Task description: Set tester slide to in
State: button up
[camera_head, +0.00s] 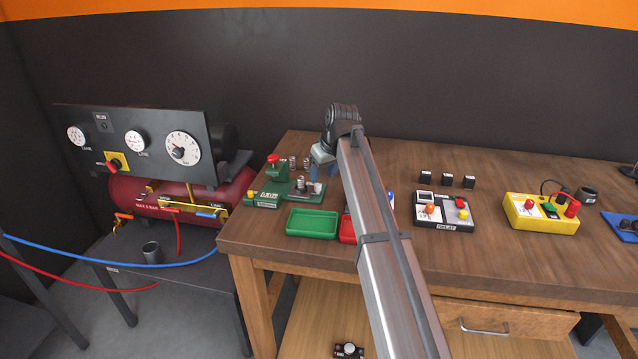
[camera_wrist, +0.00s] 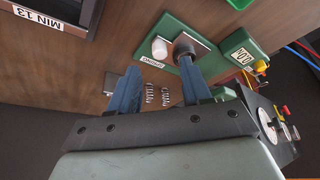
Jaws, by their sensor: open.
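The green tester (camera_head: 264,199) stands at the table's left end, with a red-topped head and a small display. It also shows in the wrist view (camera_wrist: 240,47). A grey plate (camera_wrist: 176,49), apparently its slide, carries a white knob (camera_wrist: 159,48) and a dark round part (camera_wrist: 184,45). I cannot tell whether the slide is in or out. My gripper (camera_head: 323,169) is just above and behind the tester's right end. In the wrist view my gripper (camera_wrist: 157,68) has its blue fingers apart, with nothing held. The right fingertip overlaps the dark part; contact is unclear.
Loose springs (camera_wrist: 150,94) lie behind the tester. A green tray (camera_head: 312,223) and a partly hidden red tray (camera_head: 347,229) lie in front. The relay board (camera_head: 445,211) and yellow meter (camera_head: 541,213) stand right. The compressor panel (camera_head: 135,140) is left of the table.

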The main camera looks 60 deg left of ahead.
aim_at(318, 185)
jog(key=shift+x, duration=2.6)
jog(key=shift+a, duration=0.1)
jog(key=shift+c, duration=0.4)
grip_shut()
